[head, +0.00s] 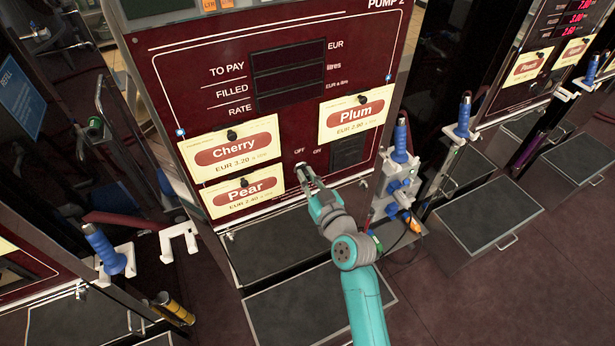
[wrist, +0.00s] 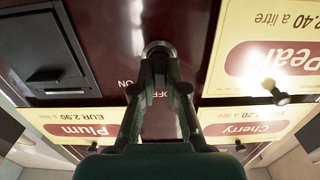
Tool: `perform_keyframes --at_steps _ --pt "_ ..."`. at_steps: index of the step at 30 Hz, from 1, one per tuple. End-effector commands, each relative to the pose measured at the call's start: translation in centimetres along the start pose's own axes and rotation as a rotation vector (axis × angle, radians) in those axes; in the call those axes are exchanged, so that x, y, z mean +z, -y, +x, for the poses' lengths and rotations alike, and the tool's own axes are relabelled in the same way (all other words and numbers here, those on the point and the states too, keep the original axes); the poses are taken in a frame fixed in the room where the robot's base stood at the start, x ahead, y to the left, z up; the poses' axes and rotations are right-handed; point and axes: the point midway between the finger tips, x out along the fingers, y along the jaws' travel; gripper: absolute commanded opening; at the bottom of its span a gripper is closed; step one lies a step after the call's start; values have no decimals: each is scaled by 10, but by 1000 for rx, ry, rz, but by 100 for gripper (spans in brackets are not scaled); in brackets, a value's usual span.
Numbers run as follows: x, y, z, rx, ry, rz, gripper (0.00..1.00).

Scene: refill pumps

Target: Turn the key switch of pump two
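The pump two panel (head: 215,70) is dark red, with "PUMP 2" at its top right. Its key switch (wrist: 159,47) shows as a round metal collar at the top middle of the wrist view, which is upside down. "OFF" and "ON" are printed beside it. My gripper (wrist: 160,68) has its two fingers closed in to a narrow gap right at the switch, apparently pinching the key, which the fingertips hide. In the head view my gripper (head: 306,174) reaches the panel just below the "OFF" label. Which way the key points cannot be seen.
Cherry (head: 236,148), Pear (head: 243,190) and Plum (head: 356,112) cards hang around the switch. A dark recessed box (head: 348,151) is right of it. A blue-handled nozzle (head: 401,140) stands at the panel's right edge. A grey tray (head: 318,304) lies below.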

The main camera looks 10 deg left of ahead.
Motion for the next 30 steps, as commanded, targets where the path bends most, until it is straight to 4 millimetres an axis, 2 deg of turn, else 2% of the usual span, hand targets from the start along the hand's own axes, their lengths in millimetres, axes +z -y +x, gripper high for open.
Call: perform_keyframes --at_steps 8,14,30 --pt "0 0 0 0 0 14 0" --pt "0 0 0 0 0 88 0" --pt "0 -2 0 0 0 555 0"
